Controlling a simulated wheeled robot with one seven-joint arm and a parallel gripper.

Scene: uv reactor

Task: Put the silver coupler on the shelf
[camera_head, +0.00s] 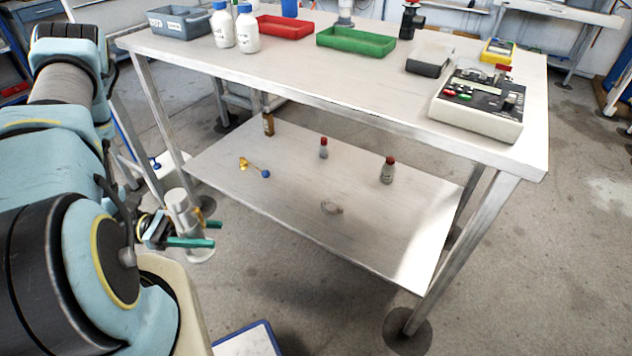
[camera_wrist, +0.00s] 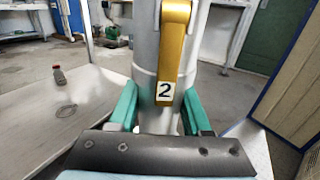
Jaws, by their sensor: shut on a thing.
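The silver coupler (camera_head: 178,202) is a tall silver cylinder, upright left of the table. In the wrist view the silver coupler (camera_wrist: 145,60) carries a gold lever marked "2" on its front. My gripper (camera_head: 202,234) has green fingers, also seen in the wrist view (camera_wrist: 160,112), one on each side of the cylinder, shut on it. The cylinder's lower end is partly hidden by the fingers. The shelf (camera_head: 290,215) is the grey lower board under the table. It lies right of my gripper, with a gap between them.
On the shelf stand a brown bottle (camera_head: 268,122), two small red-capped bottles (camera_head: 388,171) (camera_head: 323,148), a yellow-and-blue item (camera_head: 254,168) and a small ring-like thing (camera_head: 332,208). The shelf's front left is bare. The tabletop (camera_head: 300,62) and its legs (camera_head: 463,255) border the shelf.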

